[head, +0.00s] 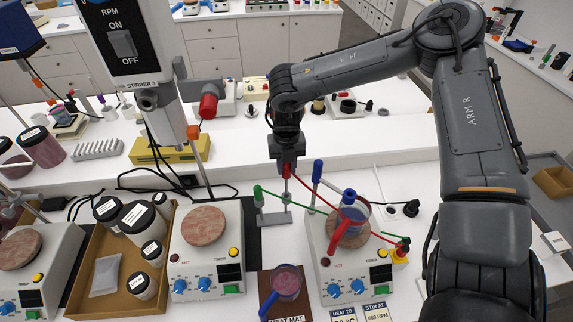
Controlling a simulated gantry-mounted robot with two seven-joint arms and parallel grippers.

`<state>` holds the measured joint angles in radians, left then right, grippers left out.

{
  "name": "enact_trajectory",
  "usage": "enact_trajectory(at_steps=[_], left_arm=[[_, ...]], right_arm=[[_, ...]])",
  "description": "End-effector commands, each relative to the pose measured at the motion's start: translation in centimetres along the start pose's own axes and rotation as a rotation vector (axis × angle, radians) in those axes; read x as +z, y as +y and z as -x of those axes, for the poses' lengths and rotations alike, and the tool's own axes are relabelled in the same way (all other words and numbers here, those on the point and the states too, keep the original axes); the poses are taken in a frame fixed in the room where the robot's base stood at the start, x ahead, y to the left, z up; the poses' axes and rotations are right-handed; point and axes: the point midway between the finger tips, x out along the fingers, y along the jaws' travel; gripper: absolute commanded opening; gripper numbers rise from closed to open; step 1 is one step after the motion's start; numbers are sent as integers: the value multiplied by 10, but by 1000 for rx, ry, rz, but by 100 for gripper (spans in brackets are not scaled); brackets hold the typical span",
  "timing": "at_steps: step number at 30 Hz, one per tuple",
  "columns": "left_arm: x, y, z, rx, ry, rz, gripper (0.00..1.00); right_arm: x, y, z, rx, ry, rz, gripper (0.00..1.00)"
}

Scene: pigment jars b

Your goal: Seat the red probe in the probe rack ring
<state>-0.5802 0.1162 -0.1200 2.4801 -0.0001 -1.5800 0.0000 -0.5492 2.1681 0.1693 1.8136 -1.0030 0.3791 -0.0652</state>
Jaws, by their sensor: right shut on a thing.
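My right gripper (287,160) is shut on the red probe (287,171), held upright above the grey probe rack (274,219). The probe's red lead runs down right toward the yellow socket block. The rack has a flat base and a thin post. A green probe (258,193) stands at the rack's left side. A blue probe (317,171) stands upright to the right of the gripper. The rings are too small to make out clearly, and I cannot tell whether the red probe's tip touches one. My left gripper is not in view.
A hotplate (328,262) with a beaker (356,215) stands right of the rack. Another beaker (287,283) is on the brown heat mat (268,284) in front. The overhead stirrer (128,45) rises at left.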

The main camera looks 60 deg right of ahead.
Motion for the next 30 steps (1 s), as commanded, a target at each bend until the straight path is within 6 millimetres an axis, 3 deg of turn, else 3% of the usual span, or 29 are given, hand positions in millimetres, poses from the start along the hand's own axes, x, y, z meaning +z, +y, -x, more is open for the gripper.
enact_trajectory(at_steps=[30], left_arm=[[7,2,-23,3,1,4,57]], right_arm=[[0,0,-26,0,0,0,0]])
